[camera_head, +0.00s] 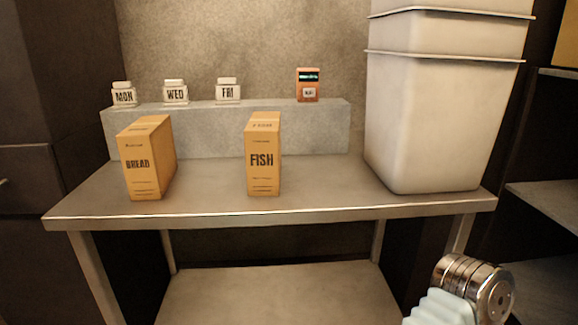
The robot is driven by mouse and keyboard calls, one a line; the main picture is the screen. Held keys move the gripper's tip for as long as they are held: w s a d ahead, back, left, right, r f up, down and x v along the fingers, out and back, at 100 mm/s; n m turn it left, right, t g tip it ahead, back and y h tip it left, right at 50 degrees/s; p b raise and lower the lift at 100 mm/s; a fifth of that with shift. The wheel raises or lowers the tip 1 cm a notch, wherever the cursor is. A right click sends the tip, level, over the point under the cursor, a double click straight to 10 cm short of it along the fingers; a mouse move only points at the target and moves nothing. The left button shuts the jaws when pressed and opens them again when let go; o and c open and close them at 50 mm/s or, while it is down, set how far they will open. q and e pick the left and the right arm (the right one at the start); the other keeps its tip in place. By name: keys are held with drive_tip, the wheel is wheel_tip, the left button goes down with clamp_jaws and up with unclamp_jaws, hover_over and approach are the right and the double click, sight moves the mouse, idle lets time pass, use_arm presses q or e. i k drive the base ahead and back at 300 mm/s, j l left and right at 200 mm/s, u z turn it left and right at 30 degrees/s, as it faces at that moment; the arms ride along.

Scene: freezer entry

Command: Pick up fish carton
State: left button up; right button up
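The fish carton (262,160) is an orange-tan box with "FISH" in dark letters on its front. It stands upright on the steel table (330,207), near the middle. Nothing touches it. A piece of my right arm, with a metal joint and pale ribbed part, shows at the bottom right, in front of the table. Neither gripper's fingers can be seen, so no gripper is at the carton.
A bread carton (145,160) stands to the left. Behind, a grey ledge (195,132) holds jars marked MON (123,95), WED (176,93) and FRI (228,91), and a small orange device (308,86). Stacked white bins (440,120) stand at right. Table space between the cartons is clear.

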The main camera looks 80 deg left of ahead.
sight(262, 135)
drive_tip(key=u, duration=2.5)
drive_tip(key=l, duration=0.1)
